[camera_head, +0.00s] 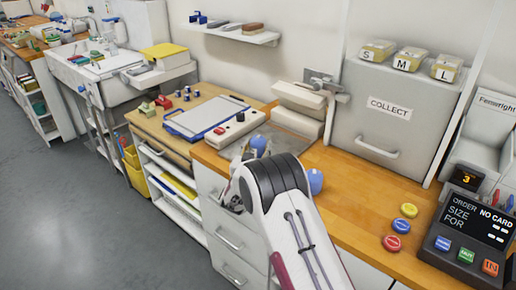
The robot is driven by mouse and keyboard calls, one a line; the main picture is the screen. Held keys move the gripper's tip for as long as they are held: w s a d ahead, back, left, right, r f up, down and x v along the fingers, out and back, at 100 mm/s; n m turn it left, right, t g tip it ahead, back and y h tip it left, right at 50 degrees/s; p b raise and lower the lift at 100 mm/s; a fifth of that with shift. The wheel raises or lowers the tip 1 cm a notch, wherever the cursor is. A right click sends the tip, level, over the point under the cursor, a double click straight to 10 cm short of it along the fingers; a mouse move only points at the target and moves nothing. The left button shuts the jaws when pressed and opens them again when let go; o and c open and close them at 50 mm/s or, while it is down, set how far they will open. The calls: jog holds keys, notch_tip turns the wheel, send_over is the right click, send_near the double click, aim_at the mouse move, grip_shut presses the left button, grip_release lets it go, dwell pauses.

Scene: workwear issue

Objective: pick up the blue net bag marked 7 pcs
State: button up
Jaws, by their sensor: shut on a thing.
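I cannot make out a blue net bag marked 7 pcs in this view. My arm's white link with its black joint fills the lower middle and hides part of the counter and drawers behind it. My gripper's fingers do not show, so I cannot see what is between them. Two rounded blue parts show beside the arm, but no net or marking can be read on them.
A grey COLLECT box (388,120) stands at the back of the wooden counter (352,210), with S, M and L packs on top. An order terminal (468,236) and coloured buttons stand at right. A blue-edged board (205,117) lies on the left bench.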

aim_at(258, 137)
jog(key=shift+r, duration=4.35)
